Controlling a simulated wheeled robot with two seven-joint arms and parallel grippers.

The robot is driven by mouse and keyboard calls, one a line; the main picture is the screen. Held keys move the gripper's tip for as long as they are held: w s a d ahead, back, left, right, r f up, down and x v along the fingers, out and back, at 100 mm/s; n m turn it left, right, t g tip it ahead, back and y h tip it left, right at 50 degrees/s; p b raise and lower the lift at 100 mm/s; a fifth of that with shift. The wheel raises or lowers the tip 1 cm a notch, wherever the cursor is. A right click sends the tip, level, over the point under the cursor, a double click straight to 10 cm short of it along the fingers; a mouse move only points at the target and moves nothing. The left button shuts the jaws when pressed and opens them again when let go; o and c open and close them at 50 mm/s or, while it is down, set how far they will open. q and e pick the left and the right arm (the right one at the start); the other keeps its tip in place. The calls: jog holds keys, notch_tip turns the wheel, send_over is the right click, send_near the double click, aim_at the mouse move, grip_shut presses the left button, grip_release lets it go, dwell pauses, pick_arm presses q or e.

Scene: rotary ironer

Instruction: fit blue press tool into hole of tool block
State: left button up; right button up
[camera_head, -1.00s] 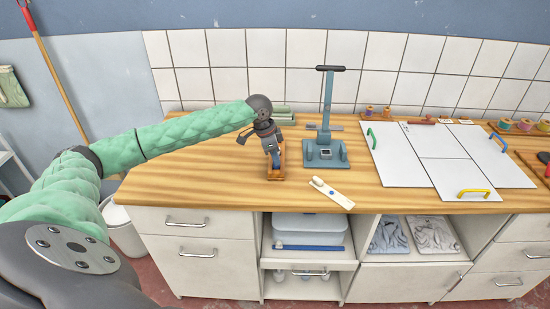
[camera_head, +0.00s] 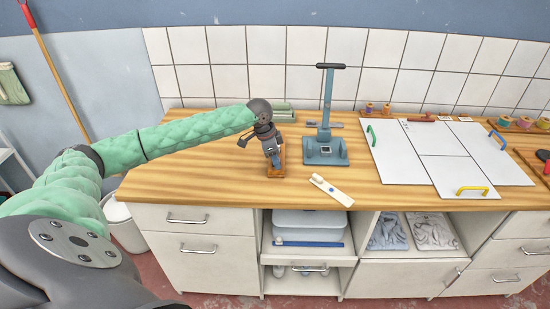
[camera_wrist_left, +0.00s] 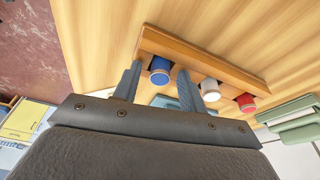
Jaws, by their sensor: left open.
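The blue press tool (camera_wrist_left: 160,70) stands in a long wooden rack (camera_wrist_left: 205,60), in a row with a white tool (camera_wrist_left: 210,90) and a red tool (camera_wrist_left: 245,102). My left gripper (camera_wrist_left: 160,72) is open, with a finger on either side of the blue tool; I cannot tell whether they touch it. In the head view my left gripper (camera_head: 274,160) is over the rack (camera_head: 276,172) and hides most of it. A blue-grey press (camera_head: 326,150) with a tall handle and a small dark square in its base stands to the right; I cannot tell whether this is the tool block. My right gripper is not in view.
A pale strip with a blue dot (camera_head: 331,190) lies in front of the press. White panels (camera_head: 440,155) with coloured handles cover the right of the worktop. The left of the worktop is clear.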

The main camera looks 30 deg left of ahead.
pick_arm(q)
jog(key=shift+r, duration=0.1)
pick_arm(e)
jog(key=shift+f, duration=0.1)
pick_arm(q)
jog(key=shift+a+r, duration=0.1)
jog(key=shift+r, duration=0.2)
jog(key=b+v, duration=0.3)
jog(key=v, duration=0.8)
jog(key=shift+r, duration=0.25)
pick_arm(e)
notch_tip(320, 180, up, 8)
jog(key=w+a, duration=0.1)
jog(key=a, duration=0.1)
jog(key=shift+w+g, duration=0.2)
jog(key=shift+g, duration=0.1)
pick_arm(q)
jog(key=shift+s, duration=0.15)
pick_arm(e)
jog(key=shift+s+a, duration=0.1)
